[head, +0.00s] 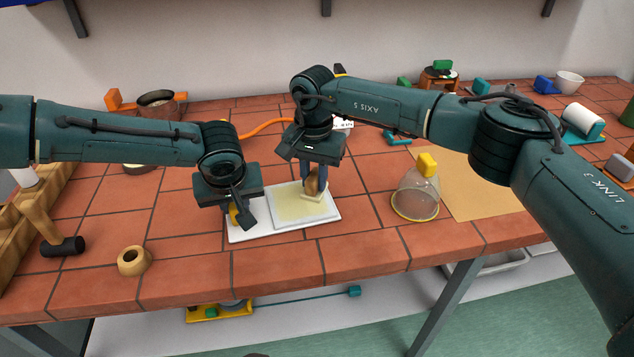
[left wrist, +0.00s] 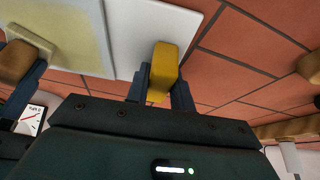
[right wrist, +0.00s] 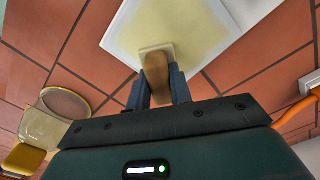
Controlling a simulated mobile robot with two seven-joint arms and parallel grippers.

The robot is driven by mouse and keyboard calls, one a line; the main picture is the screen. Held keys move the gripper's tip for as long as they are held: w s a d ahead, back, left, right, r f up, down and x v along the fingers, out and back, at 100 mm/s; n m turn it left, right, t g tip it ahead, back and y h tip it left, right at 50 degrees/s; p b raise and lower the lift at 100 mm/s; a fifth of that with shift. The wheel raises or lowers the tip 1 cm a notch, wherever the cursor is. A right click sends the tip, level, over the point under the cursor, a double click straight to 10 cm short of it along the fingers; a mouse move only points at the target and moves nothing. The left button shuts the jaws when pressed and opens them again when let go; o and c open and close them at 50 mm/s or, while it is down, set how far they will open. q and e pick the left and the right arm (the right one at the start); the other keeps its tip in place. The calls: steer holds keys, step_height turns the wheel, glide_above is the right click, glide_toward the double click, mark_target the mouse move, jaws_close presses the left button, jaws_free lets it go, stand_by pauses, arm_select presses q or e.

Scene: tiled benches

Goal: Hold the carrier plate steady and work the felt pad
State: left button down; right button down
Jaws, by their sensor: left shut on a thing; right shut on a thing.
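The white carrier plate (head: 262,228) lies flat on the tiled bench, with a yellow grip (left wrist: 163,68) at its left end. My left gripper (head: 238,214) is shut on that grip. A pale panel with a yellowish face (head: 290,206) lies on the plate. The felt pad (right wrist: 150,48) is a small cream block under a brown wooden handle (right wrist: 156,72). My right gripper (head: 314,183) is shut on the handle, with the pad at the panel's face near its edge. I cannot tell whether pad and panel touch. My fingers partly hide both grips.
A clear dome with a yellow knob (head: 416,190) stands right of the plate, by a tan sheet (head: 475,190). A wooden ring (head: 134,260) and a mallet (head: 62,244) lie at the left. An orange hose (head: 262,127) runs behind. Bare tiles lie in front of the plate.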

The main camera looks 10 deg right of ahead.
steer(key=shift+w, duration=0.55)
steer(key=shift+r, duration=3)
arm_select(q)
steer(key=c, duration=1.2)
jaws_free()
